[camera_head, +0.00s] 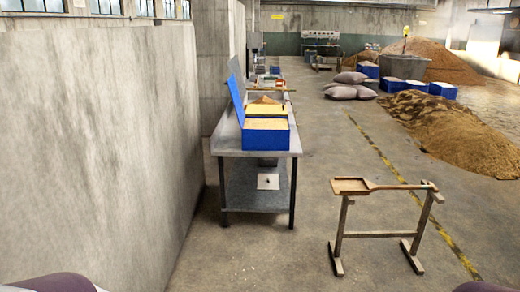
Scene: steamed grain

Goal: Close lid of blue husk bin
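A blue bin (266,139) filled with pale, grain-like material sits at the near end of a long metal table. A flat blue lid (236,101) stands up at its left side, tilted a little, so the bin's top is open. Which bin this lid is joined to is hard to tell, because a second container stands right behind. Neither gripper is in view. Only purple rounded parts of my own arms show at the bottom left and bottom right corners, far from the bin.
The metal table (227,140) runs along a concrete wall (95,150) on the left. A wooden stand (378,235) holding a wooden scoop (352,186) stands at right front. Sacks (342,92), more blue bins (443,90) and grain piles (437,116) lie farther back. The floor before the table is clear.

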